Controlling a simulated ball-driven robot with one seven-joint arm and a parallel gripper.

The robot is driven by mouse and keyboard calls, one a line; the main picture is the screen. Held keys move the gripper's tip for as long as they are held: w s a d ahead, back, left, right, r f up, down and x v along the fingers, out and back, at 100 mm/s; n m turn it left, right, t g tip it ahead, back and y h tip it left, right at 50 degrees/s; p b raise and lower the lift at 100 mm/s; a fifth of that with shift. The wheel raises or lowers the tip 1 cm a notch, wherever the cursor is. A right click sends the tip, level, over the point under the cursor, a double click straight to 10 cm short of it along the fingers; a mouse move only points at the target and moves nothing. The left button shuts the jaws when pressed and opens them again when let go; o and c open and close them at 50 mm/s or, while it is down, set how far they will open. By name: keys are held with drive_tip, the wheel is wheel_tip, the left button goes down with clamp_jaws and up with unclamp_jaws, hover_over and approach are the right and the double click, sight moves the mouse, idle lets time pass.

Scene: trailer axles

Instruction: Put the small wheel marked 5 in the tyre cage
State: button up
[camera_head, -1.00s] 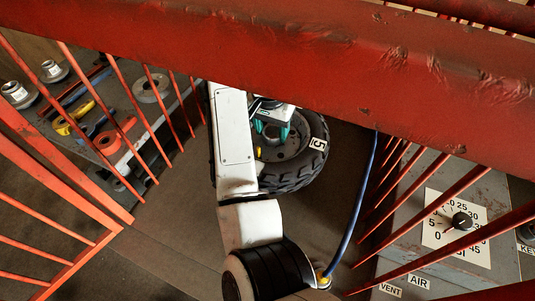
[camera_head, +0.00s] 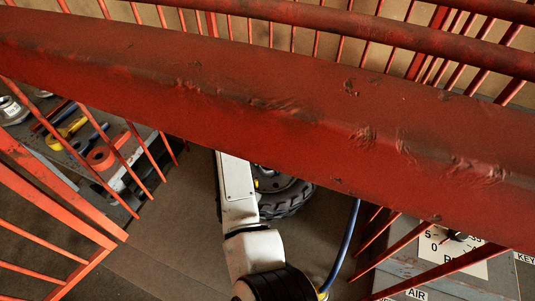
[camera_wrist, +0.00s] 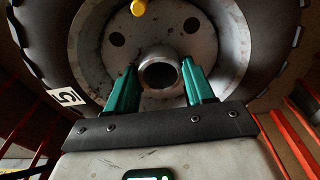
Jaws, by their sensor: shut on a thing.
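The small wheel marked 5 (camera_wrist: 91,46) fills the top of the wrist view, with a black tyre, a grey rim, a yellow valve cap and a white 5 label. My gripper (camera_wrist: 160,78) has its teal fingers on either side of the wheel's central hub and is shut on it. In the head view, the wheel's lower tyre edge (camera_head: 288,207) shows beside my white arm. The red tyre cage (camera_head: 300,110) crosses the head view with a thick worn beam, which hides my gripper, the 5 label and the wheel's upper part.
A grey box with a pressure dial (camera_head: 455,248) stands at right, and a blue hose (camera_head: 347,245) hangs beside my arm. Bare floor lies between.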

drive_tip(key=shift+w+f, duration=0.1)
drive_tip(key=shift+f, duration=0.2)
drive_tip(key=o, duration=1.4)
drive_tip(key=shift+f, duration=0.25)
drive_tip(key=shift+r, duration=0.1)
drive_tip(key=r, duration=0.4)
drive_tip(key=s+r, duration=0.1)
drive_tip(key=r, duration=0.7)
drive_tip(key=shift+s+a+b, duration=0.25)
drive_tip(key=shift+s+b, duration=0.05)
